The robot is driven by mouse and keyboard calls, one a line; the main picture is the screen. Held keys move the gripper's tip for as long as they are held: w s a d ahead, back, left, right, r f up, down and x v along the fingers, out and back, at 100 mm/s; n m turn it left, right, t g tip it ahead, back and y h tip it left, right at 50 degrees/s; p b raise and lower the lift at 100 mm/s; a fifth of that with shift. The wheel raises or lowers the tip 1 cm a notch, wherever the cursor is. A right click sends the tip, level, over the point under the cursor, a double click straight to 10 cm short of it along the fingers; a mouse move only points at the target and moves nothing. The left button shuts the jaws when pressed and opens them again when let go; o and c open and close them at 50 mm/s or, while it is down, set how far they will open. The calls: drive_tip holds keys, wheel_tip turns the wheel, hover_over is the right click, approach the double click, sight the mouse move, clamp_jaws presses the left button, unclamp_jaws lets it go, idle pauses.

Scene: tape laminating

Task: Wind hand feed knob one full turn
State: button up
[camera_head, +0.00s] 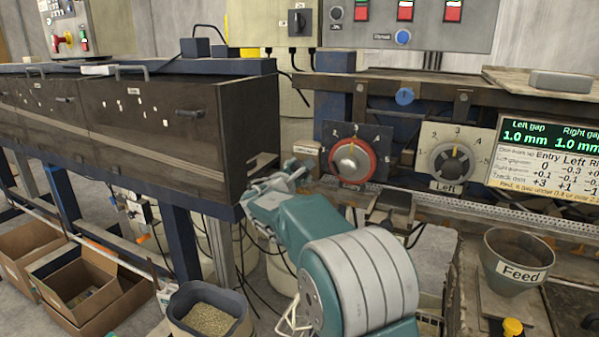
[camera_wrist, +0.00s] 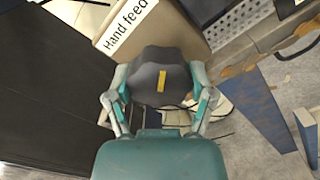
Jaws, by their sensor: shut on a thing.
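The hand feed knob (camera_wrist: 150,66) is a dark grey lobed knob with a yellow pointer mark, in the middle of the wrist view. It is on a tan box (camera_wrist: 178,27) with a white "Hand feed" label (camera_wrist: 124,24). My gripper (camera_wrist: 160,78) has one finger on each side of the knob and is shut on it. The yellow mark stands nearly upright in that picture. In the head view my gripper (camera_head: 272,187) is by the right end of the dark cabinet, and I cannot make out the knob there.
The dark cabinet (camera_head: 150,110) stands close on the left. To the right are the red-ringed Entry dial (camera_head: 352,160), the Left dial (camera_head: 452,162) and a gap display (camera_head: 550,150). A Feed hopper (camera_head: 515,262), a pellet bin (camera_head: 210,312) and cardboard boxes (camera_head: 35,250) stand lower.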

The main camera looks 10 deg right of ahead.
drive_tip(key=m, duration=0.4)
drive_tip(key=shift+m, duration=0.3)
drive_tip(key=m, duration=0.3)
drive_tip(key=shift+f+m, duration=0.1)
drive_tip(key=shift+m, duration=0.3)
drive_tip(key=m, duration=0.4)
drive_tip(key=shift+f, duration=0.1)
drive_tip(key=shift+f+m, duration=0.1)
drive_tip(key=shift+m, duration=1.4)
drive_tip(key=shift+f, duration=0.1)
drive_tip(key=o, duration=1.1)
drive_tip(key=shift+w, duration=0.1)
drive_tip(key=shift+r, duration=0.25)
